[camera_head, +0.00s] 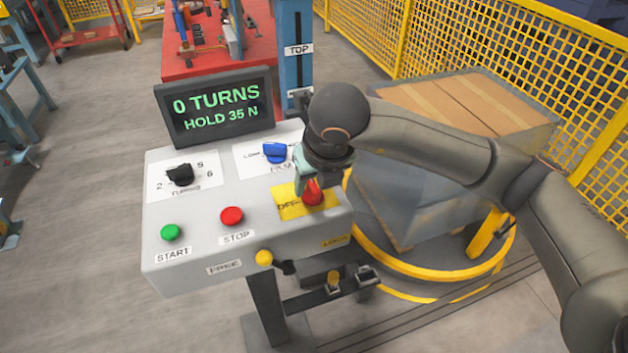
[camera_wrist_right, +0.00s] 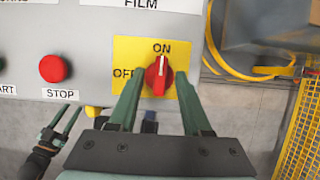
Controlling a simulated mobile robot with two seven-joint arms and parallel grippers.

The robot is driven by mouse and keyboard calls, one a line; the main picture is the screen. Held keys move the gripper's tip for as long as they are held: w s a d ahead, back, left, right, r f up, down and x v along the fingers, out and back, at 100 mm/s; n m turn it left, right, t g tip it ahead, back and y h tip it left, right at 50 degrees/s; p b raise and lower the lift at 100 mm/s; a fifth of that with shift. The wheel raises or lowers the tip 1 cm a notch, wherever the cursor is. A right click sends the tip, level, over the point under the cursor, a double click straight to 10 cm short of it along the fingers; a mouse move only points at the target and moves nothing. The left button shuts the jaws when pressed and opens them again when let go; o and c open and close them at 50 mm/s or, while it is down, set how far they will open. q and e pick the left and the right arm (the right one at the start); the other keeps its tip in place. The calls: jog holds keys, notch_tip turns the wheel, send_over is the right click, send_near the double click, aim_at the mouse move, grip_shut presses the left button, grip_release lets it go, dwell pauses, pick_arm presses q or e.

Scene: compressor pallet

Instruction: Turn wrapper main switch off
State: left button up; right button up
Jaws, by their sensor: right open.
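The wrapper main switch is a red knob (camera_head: 313,193) on a yellow plate (camera_head: 289,204) at the control panel's right edge. In the right wrist view the red knob (camera_wrist_right: 158,76) has its white mark pointing up at ON; OFF is printed to its left. My right gripper (camera_wrist_right: 159,84) is open, with a green finger on either side of the knob. Whether the fingers touch it cannot be told. In the head view my right gripper (camera_head: 308,182) partly covers the switch. My left gripper (camera_wrist_right: 68,114) shows small in the wrist view, its fingers apart.
The panel (camera_head: 200,222) also carries a green START button (camera_head: 170,232), a red STOP button (camera_head: 231,216), a black dial (camera_head: 180,174) and a blue dial (camera_head: 275,152). A display (camera_head: 215,108) reads 0 TURNS, HOLD 35 N. A yellow ring (camera_head: 430,272) surrounds the boxed load at right.

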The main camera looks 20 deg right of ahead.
jog(key=shift+c, duration=0.3)
grip_shut()
dwell(0.3)
